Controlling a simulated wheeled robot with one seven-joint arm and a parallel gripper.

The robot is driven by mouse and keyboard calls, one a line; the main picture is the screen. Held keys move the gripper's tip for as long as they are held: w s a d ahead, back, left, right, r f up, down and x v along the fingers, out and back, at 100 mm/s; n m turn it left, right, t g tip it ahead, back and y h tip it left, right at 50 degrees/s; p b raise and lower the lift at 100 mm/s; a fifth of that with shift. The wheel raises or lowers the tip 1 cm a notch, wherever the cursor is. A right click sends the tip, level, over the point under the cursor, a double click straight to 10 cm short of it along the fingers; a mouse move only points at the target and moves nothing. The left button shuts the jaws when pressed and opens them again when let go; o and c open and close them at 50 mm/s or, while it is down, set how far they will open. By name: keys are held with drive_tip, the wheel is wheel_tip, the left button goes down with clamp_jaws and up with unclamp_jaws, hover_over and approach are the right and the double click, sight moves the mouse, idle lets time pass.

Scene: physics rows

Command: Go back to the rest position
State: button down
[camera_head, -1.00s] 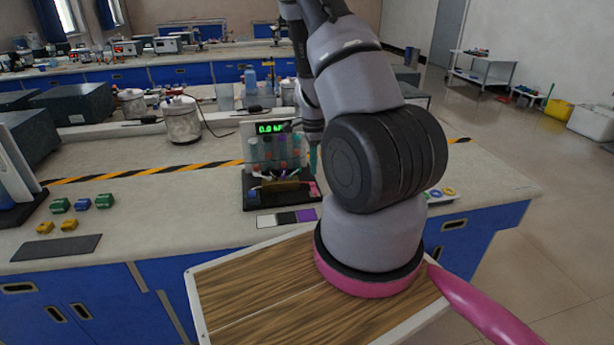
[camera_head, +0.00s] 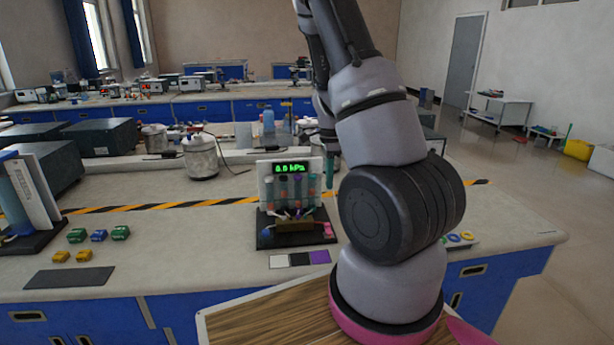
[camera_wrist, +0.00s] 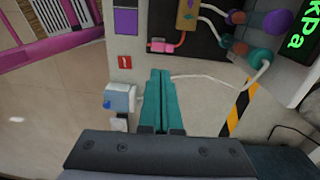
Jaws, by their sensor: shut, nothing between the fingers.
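My gripper (camera_wrist: 161,75) shows in the wrist view with its two teal fingers lying side by side, shut and empty. In the head view my arm rises from its pink-ringed base in front of the bench, and the teal fingers (camera_head: 329,170) hang just right of the pressure display unit. That unit (camera_head: 265,198) has a green readout of 0.0 kPa and stands on a black base with tubes and wires. The wrist view shows part of its readout (camera_wrist: 297,30) and a pink connector (camera_wrist: 163,46). My arm hides part of the bench behind it.
The bench (camera_head: 190,235) carries several green, blue and yellow blocks at left, a dark flat plate (camera_head: 70,278), a metal canister (camera_head: 200,160) and dark boxes (camera_head: 100,137). A black-yellow stripe (camera_head: 170,206) crosses it. Open floor and a white cart (camera_head: 500,110) are at right.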

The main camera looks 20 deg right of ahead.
drive_tip(key=shift+r, duration=0.1)
drive_tip(key=s+a+r+n+t+y, duration=0.15)
drive_tip(key=a+r+n, duration=0.3)
drive_tip(key=r, duration=0.55)
drive_tip(key=s+a+r+n+t+y, duration=0.1)
drive_tip(key=s+a+r+n+t, duration=0.1)
drive_tip(key=a+r+n, duration=0.5)
drive_tip(key=s+a+r+n+t, duration=0.2)
drive_tip(key=s+r, duration=0.5)
drive_tip(key=s+a+r+n+t, duration=0.2)
drive_tip(key=s+a+r+n, duration=0.1)
drive_tip(key=s+r, duration=0.3)
drive_tip(key=shift+s+a+r+n+h, duration=0.25)
drive_tip(key=shift+s+r+n+h, duration=0.15)
drive_tip(key=shift+r, duration=0.3)
